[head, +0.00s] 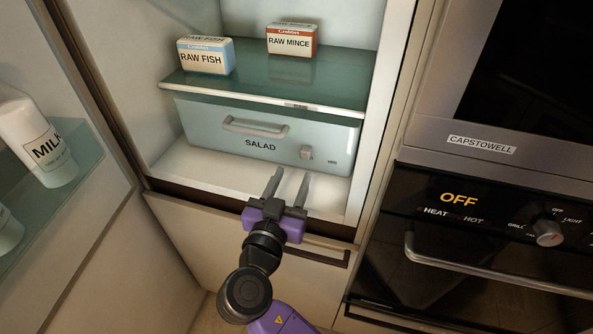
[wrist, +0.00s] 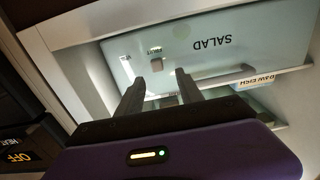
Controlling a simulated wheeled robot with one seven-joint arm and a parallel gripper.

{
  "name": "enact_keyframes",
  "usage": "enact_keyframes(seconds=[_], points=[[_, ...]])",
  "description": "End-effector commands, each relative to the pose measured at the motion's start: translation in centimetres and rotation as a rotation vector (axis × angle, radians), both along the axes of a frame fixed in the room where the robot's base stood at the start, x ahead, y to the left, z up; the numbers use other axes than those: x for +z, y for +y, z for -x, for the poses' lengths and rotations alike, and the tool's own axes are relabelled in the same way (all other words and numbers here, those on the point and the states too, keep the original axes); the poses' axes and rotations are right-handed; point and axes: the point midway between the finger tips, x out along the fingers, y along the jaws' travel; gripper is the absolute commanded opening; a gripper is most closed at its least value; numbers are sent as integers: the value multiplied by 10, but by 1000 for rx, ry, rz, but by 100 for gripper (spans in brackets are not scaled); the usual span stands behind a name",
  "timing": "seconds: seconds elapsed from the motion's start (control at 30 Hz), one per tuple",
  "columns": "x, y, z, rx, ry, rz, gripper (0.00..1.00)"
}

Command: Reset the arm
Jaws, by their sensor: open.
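My gripper (head: 287,184) is open and empty in the head view. Its two grey fingers point up toward the fridge, in front of the salad drawer (head: 225,130) and over the white fridge floor. In the wrist view the fingers (wrist: 158,88) also stand apart with nothing between them. The salad drawer (wrist: 195,50) shows upside down beyond them, and it looks closed. I cannot tell how far the fingertips are from the drawer front.
A raw fish box (head: 205,56) and a raw mince box (head: 291,40) stand on the glass shelf (head: 260,80). The open fridge door at left holds a milk bottle (head: 36,142). An oven (head: 480,220) is at right. A lower drawer handle (head: 318,256) is close to my arm.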

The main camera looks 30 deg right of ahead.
Motion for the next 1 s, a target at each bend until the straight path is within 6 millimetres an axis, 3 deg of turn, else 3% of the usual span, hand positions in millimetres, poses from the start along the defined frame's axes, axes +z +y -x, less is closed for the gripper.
enact_keyframes(seconds=[0.7, 0.9, 1.0], points=[[1, 7, 5, 5, 19, 22, 44], [7, 41, -23, 202, 96, 107, 44], [-2, 62, -26, 342, 140, 136, 44]])
